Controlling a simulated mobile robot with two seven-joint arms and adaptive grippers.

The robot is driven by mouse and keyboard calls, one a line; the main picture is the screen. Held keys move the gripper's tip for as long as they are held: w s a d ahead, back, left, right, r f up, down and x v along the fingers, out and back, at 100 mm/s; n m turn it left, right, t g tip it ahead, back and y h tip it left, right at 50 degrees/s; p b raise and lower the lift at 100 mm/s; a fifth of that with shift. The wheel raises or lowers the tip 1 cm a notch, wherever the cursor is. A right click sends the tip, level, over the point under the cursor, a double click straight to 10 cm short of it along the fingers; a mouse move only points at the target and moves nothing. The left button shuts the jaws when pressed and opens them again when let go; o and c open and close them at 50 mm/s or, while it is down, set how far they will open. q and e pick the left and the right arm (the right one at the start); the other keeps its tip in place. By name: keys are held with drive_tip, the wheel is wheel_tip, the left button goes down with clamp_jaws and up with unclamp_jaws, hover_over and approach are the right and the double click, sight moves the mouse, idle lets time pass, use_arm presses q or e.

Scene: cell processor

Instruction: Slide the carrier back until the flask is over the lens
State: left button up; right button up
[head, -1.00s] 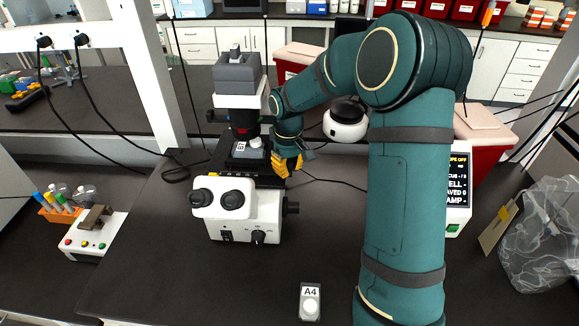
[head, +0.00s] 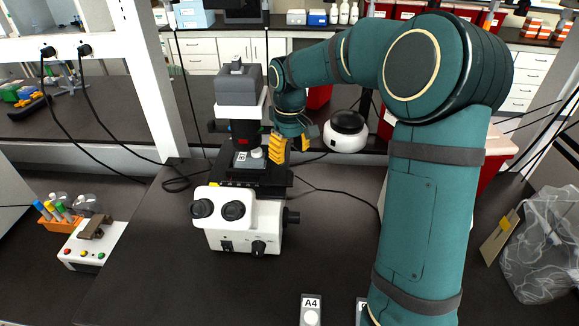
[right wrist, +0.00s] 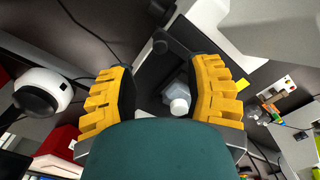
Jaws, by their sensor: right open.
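The white microscope (head: 238,232) stands mid-table, with a dark column (head: 244,132) above its black stage (head: 262,180). A grey flask (head: 242,160) with a white cap (head: 256,153) and a label starting with "B" sits on the stage, at the column's foot. The black carrier (right wrist: 158,68) is partly hidden, and the lens cannot be made out. My right gripper (head: 289,150) is open at the right of the flask, yellow fingers pointing down. In the right wrist view the flask's white cap (right wrist: 180,106) shows between the spread fingers; contact is not visible. My left gripper is out of view.
A flask labelled A4 (head: 311,309) stands at the front edge, with another partly hidden beside my right arm. A white device with coloured buttons (head: 90,245) and an orange tube rack is at left. A round white device (head: 345,132) stands behind right. Cables lie behind the microscope.

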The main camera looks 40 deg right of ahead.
wheel_tip(320, 180, up, 3)
drive_tip(key=shift+r, duration=0.15)
drive_tip(key=shift+s, duration=0.1)
idle(0.6)
